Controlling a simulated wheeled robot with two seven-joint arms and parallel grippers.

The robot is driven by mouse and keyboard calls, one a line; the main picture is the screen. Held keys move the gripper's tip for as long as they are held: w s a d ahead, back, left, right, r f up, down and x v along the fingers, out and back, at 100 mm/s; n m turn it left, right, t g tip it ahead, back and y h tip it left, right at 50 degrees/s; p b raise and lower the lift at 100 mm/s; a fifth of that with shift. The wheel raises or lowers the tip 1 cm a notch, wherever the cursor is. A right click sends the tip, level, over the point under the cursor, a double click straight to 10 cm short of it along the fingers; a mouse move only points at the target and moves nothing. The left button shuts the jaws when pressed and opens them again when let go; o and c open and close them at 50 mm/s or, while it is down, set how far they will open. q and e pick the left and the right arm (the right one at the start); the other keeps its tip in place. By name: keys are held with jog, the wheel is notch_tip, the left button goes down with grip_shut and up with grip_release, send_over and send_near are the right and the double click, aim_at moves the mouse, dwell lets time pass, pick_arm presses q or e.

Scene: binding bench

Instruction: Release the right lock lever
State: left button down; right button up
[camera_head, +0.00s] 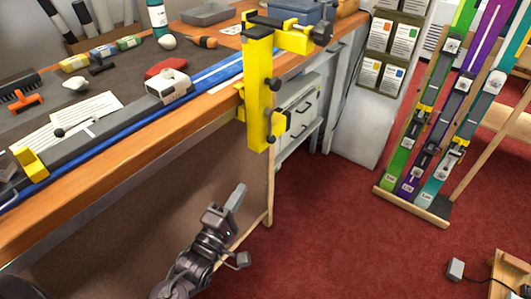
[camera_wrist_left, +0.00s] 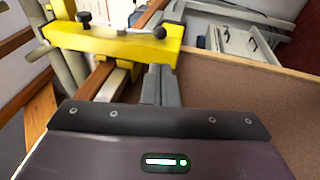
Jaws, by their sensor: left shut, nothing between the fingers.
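A yellow clamp (camera_head: 258,90) stands at the bench's right part, its long upright hanging over the front edge. Dark knobs and fittings sit on it, and I cannot tell in the head view which is the right lock lever. In the left wrist view, the yellow clamp (camera_wrist_left: 110,42) carries a lever with a dark ball end (camera_wrist_left: 160,32), close beyond my fingers. My left gripper (camera_head: 238,193) is shut and empty, below and slightly left of the clamp, in front of the bench. Its grey fingers (camera_wrist_left: 165,85) show in the left wrist view, apart from the lever. My right gripper is out of view.
A blue ski (camera_head: 215,75) lies along the wooden bench edge (camera_head: 130,150). A smaller yellow clamp part (camera_head: 32,163) is at the left. Tools and a grey tray (camera_head: 207,14) lie on the bench. A ski rack (camera_head: 410,205) stands right. The red carpet between is mostly clear.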

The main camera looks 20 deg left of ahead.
pick_arm(q)
send_near(271, 130)
jog(key=w+f, duration=0.2)
jog(key=w, duration=0.3)
jog(key=shift+w+d+f, duration=0.15)
jog(key=shift+w+d, duration=0.15)
jog(key=shift+d, duration=0.2)
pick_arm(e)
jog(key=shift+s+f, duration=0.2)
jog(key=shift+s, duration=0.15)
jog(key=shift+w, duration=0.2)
